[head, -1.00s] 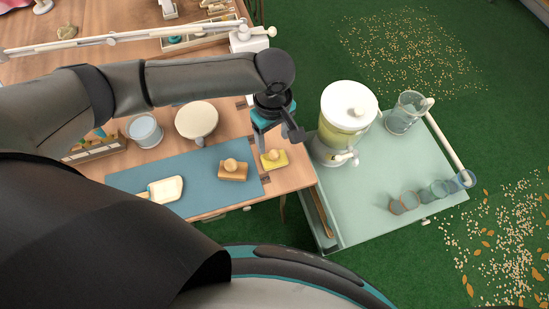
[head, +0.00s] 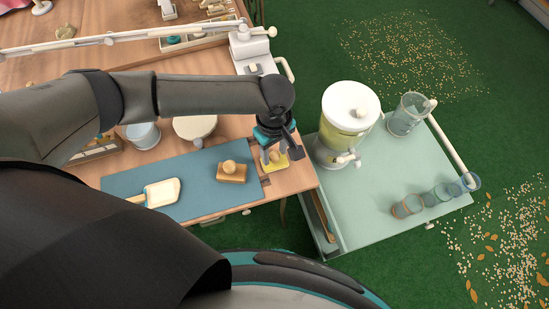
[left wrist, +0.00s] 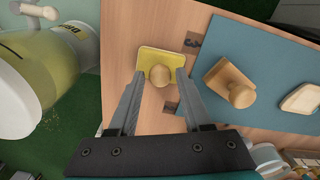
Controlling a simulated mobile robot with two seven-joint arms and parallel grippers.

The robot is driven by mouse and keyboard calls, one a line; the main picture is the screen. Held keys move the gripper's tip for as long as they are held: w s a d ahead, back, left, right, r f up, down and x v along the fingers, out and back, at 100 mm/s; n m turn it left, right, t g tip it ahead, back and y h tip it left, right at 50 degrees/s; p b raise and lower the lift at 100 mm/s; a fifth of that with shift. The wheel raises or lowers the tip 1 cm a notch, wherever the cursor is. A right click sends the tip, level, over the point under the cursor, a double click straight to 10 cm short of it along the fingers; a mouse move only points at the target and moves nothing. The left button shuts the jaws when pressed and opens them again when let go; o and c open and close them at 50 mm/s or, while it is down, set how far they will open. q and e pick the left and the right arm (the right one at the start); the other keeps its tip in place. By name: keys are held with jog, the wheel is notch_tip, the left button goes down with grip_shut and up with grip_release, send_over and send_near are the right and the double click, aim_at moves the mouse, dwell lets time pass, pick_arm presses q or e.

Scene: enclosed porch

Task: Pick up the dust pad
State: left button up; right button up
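A yellow pad with a round wooden knob (head: 281,164) lies on the wooden table near its right edge, beside the blue mat. It shows in the left wrist view as a yellow block (left wrist: 175,59). My left gripper (head: 275,152) is over it. In the left wrist view the gripper (left wrist: 160,73) is open, with one finger on each side of the knob; I cannot tell whether they touch it. A brown block with a similar knob (head: 231,173) lies on the blue mat; it also shows in the left wrist view (left wrist: 229,84). My right gripper is out of view.
A green cart (head: 375,205) at the right bears a drink dispenser (head: 346,120), a jug (head: 408,115) and several cups. A round-topped container (head: 194,127) stands behind the mat.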

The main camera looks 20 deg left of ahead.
aim_at(274, 155)
pick_arm(q)
grip_shut()
dwell(0.3)
notch_tip(274, 155, up, 20)
jog(key=p, duration=0.5)
jog(key=shift+p, duration=0.3)
jog(key=shift+c, duration=1.7)
grip_release()
grip_shut()
